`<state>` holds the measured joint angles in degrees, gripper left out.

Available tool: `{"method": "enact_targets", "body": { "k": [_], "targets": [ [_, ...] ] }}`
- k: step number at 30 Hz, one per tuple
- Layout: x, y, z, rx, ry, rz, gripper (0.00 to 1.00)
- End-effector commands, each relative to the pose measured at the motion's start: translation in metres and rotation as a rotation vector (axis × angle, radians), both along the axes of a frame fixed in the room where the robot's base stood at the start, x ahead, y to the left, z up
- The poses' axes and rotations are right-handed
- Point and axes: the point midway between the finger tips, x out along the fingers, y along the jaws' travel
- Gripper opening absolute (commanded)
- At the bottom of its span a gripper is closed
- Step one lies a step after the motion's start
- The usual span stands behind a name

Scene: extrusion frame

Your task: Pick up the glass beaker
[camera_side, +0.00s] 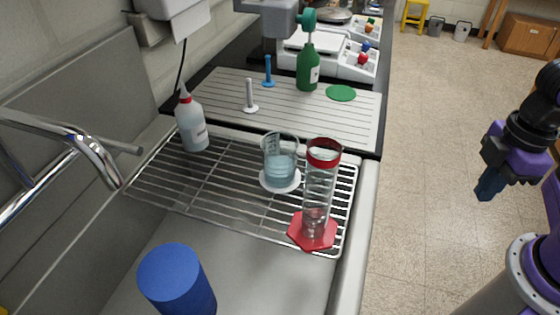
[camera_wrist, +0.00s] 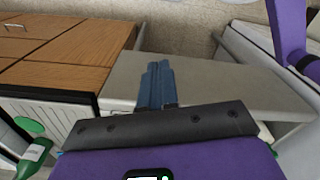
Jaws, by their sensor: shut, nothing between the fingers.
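The glass beaker (camera_side: 280,160) stands upright on a white round coaster (camera_side: 281,181) on the wire rack in the side view. It holds some pale blue liquid. My gripper (camera_side: 487,192) is at the right of the side view, over the floor side and well apart from the beaker. Its blue fingers are together and hold nothing; they also show shut in the wrist view (camera_wrist: 157,82). The beaker is not seen in the wrist view.
A tall cylinder with a red collar and red base (camera_side: 318,190) stands close to the beaker's right. A squeeze bottle (camera_side: 191,122) stands left on the rack (camera_side: 225,190). A blue cylinder (camera_side: 178,282) is in front, a tap (camera_side: 95,160) at left. A green bottle (camera_side: 308,68) stands behind.

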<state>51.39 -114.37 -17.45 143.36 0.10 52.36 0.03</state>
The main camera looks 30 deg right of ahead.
Motion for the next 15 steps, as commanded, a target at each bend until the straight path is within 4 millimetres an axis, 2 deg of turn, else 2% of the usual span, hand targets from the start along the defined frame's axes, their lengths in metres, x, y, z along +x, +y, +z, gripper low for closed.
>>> {"method": "enact_targets", "body": {
  "k": [10, 11, 15],
  "targets": [
    [0.0000, 0.0000, 0.0000, 0.000, 0.000, 0.000, 0.00],
    [0.0000, 0.0000, 0.0000, 0.000, 0.000, 0.000, 0.03],
    [0.0000, 0.0000, 0.0000, 0.000, 0.000, 0.000, 0.49]
  ]
}}
